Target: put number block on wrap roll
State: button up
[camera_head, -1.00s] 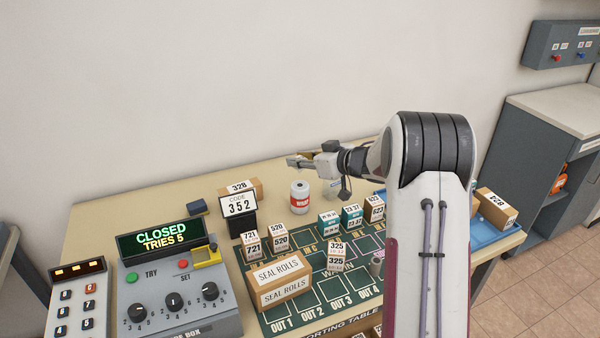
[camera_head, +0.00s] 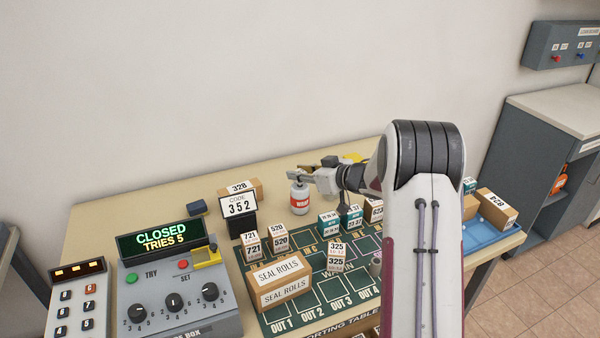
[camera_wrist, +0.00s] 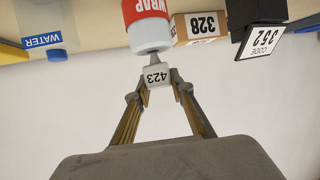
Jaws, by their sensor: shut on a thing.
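The wrap roll (camera_head: 299,201) is a white upright cylinder with a red WRAP label, standing on the table behind the green mat. It also shows upside down in the wrist view (camera_wrist: 148,28). My gripper (camera_head: 300,173) is right above the roll's top. In the wrist view its fingertips are shut on a small white number block (camera_wrist: 156,73) marked 423. The block is at the roll's top end there; I cannot tell whether they touch. In the head view the block is too small to make out clearly.
The code 352 sign (camera_head: 239,205) and a box marked 328 (camera_head: 240,188) stand left of the roll. Several numbered boxes and a seal rolls box (camera_head: 278,281) are on the sorting mat (camera_head: 335,290). A water-labelled item (camera_wrist: 42,40) shows in the wrist view.

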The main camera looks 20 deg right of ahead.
jog(key=shift+f, duration=0.15)
jog(key=o, duration=0.9)
jog(key=shift+r, duration=0.2)
jog(key=shift+s+d+r, duration=0.1)
jog(key=shift+s, duration=0.1)
jog(key=v, duration=1.1)
jog(key=shift+s+d, duration=0.15)
jog(key=shift+s, duration=0.1)
jog(key=shift+r, duration=0.15)
